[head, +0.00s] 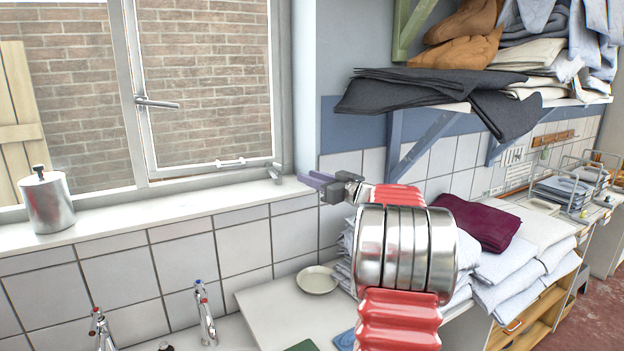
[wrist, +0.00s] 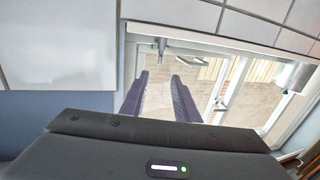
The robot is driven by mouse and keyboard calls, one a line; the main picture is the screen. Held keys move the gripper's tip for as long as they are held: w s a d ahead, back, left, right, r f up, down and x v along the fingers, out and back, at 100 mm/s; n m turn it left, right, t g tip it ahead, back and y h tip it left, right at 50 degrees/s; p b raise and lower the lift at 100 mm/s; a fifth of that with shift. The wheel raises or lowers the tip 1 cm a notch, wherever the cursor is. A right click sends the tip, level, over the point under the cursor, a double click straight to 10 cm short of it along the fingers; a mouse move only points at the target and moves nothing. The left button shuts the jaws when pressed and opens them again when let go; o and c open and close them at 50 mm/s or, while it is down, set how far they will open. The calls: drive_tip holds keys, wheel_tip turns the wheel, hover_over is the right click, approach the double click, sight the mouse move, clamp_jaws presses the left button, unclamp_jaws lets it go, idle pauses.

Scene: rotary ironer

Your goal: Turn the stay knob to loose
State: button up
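A small grey metal fitting (head: 274,172), which looks like the stay knob, stands at the lower right corner of the window frame, by the sill. In the wrist view a grey fitting (wrist: 161,46) shows just beyond my fingertips, roughly in line with the gap between them. Which way the knob is turned is too small to tell. My gripper (head: 312,181) is to the right of the fitting in the head view, apart from it. In the wrist view my gripper (wrist: 161,76) has its two purple fingers spread, with nothing between them.
The window (head: 205,85) has a lever handle (head: 157,103) and a white bar (head: 230,162) low on its frame. A metal canister (head: 48,202) stands on the sill (head: 140,208) at left. A shelf of folded cloth (head: 430,88) overhangs at right. Taps (head: 204,315) stand below.

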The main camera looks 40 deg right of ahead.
sight(283, 167)
drive_tip(key=shift+s, duration=0.4)
drive_tip(key=w, duration=1.4)
drive_tip(key=shift+d, duration=0.2)
drive_tip(key=shift+s, duration=0.1)
clamp_jaws()
